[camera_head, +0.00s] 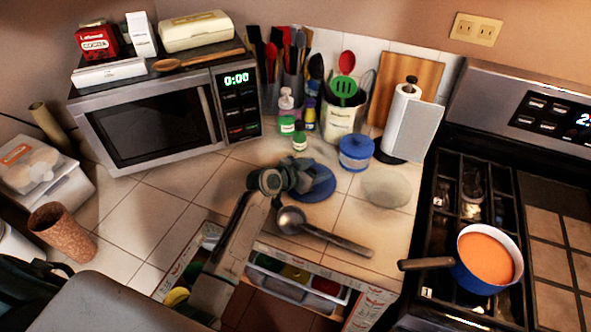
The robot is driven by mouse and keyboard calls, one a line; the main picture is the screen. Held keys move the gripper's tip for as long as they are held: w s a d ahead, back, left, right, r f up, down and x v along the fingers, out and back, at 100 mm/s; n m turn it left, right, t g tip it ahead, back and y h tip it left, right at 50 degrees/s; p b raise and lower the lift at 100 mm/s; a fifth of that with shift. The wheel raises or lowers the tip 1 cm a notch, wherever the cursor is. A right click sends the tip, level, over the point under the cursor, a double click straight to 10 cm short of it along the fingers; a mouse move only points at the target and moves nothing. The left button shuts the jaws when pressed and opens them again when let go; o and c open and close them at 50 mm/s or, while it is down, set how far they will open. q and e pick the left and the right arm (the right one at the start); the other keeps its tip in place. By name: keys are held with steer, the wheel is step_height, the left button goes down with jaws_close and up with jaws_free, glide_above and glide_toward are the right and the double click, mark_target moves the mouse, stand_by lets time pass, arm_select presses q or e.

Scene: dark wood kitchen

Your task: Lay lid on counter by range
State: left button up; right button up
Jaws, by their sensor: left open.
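A flat, round blue lid (318,189) lies on the tiled counter (215,186), left of the range (455,200). My left gripper (304,172) is over its upper left part and hides some of it. The gripper is open, its jaws dark against the counter; I cannot tell whether they touch the lid. A blue pot (468,279) with orange contents stands uncovered on the range, its handle pointing left. My right gripper is not in view.
A ladle (335,235) lies just in front of the lid. A grey oval dish (386,187) lies near the range. An open drawer (290,285) is below.

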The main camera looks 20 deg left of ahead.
arm_select(q)
steer(key=b+v, duration=0.2)
steer(key=v, duration=0.8)
steer(key=shift+s+a+r+b, duration=0.15)
steer(key=shift+a+r+b, duration=0.1)
steer(key=shift+b, duration=0.05)
steer(key=shift+v, duration=0.8)
